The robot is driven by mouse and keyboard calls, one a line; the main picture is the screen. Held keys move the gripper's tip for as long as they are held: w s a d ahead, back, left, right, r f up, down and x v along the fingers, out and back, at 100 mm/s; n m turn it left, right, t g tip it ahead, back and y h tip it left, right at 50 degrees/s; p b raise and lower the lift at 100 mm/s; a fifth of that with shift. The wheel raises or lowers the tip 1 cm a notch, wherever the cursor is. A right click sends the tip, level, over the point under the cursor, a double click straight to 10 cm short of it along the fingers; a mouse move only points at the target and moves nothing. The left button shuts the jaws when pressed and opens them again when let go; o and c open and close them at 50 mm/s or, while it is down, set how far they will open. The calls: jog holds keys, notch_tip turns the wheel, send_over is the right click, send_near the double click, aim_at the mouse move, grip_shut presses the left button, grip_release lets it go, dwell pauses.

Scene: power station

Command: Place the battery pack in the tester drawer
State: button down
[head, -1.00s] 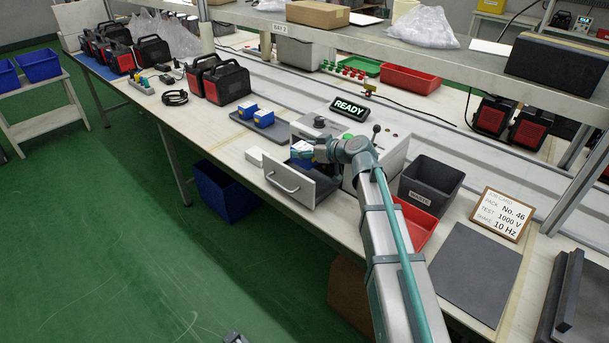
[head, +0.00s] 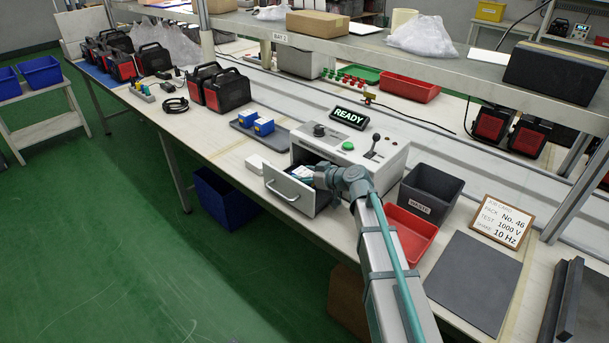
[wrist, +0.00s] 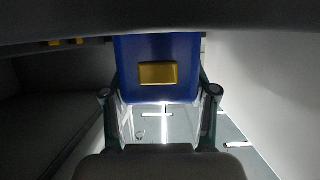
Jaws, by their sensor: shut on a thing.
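The battery pack (head: 299,171), with a white top and blue body, is in the mouth of the open tester drawer (head: 291,196). My gripper (head: 311,179) is at the pack from the right, low over the drawer. In the wrist view the pack (wrist: 158,52) is a blue block with a yellow patch. It sits between the two fingers of my gripper (wrist: 159,95), which are shut on it. Whether the pack touches the drawer floor cannot be told. The tester (head: 362,150) shows a lit READY sign (head: 348,117).
Two blue packs (head: 264,126) stand on a dark tray (head: 245,122) left of the tester. A small white box (head: 257,163) is beside the drawer. A dark waste bin (head: 430,190) and red tray (head: 411,231) stand at right. A shelf (head: 430,55) runs behind.

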aim_at(307, 174)
jog(key=shift+c, duration=1.6)
grip_release()
jog(key=shift+r, duration=0.15)
jog(key=b+v, duration=0.1)
jog(key=v, duration=0.6)
jog(key=shift+s+d, duration=0.1)
jog(key=shift+s, duration=0.05)
jog(key=shift+r, duration=0.1)
